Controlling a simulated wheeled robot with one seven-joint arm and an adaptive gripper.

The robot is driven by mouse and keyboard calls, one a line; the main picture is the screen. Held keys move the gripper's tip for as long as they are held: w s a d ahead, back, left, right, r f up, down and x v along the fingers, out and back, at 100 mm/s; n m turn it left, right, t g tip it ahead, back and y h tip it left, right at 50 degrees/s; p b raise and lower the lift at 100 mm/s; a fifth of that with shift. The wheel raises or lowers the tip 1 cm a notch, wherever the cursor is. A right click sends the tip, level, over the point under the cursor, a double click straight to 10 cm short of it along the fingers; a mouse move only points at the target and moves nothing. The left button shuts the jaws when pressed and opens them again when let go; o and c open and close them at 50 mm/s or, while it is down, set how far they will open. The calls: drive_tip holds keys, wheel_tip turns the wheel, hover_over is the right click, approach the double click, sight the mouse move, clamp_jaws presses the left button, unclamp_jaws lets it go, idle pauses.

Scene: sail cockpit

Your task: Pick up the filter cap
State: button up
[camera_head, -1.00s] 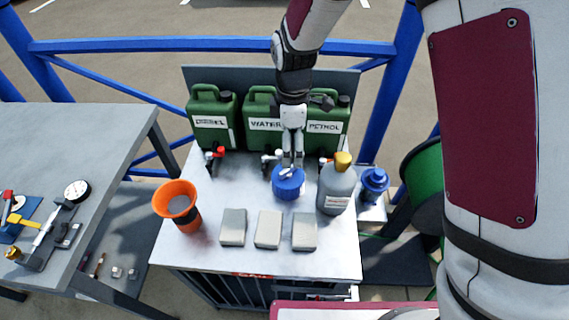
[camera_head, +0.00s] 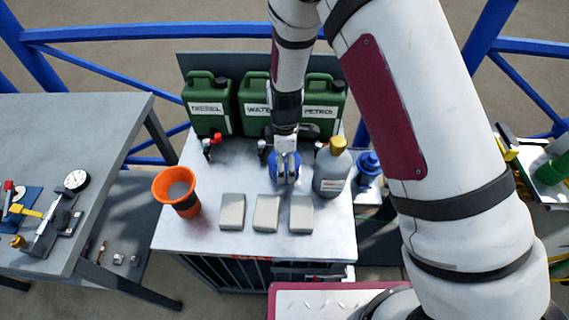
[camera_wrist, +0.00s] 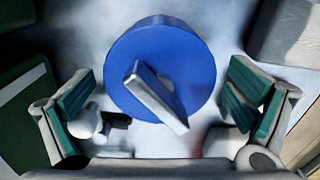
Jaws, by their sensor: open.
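The filter cap is a round blue cap (camera_wrist: 185,50) with a raised light grey bar across its top. In the wrist view it lies between and a little beyond my two open fingers, apart from both. In the head view the blue cap (camera_head: 271,169) is on the metal table top, partly hidden by my gripper (camera_head: 285,178), which is directly over it. In the wrist view my gripper (camera_wrist: 160,115) is open wide with teal pads, one finger on each side of the cap. The gripper holds nothing.
Three green jerrycans (camera_head: 208,105) stand behind the cap. A grey bottle (camera_head: 332,172) with a yellow cap stands close on the right. An orange funnel (camera_head: 176,190) is at left. Three grey blocks (camera_head: 266,213) lie in front. Small taps (camera_head: 211,146) sit by the cans.

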drive_tip(key=shift+f, duration=1.1)
drive_tip(key=c, duration=1.4)
drive_tip(key=shift+r, duration=0.2)
drive_tip(key=shift+r, duration=10.35)
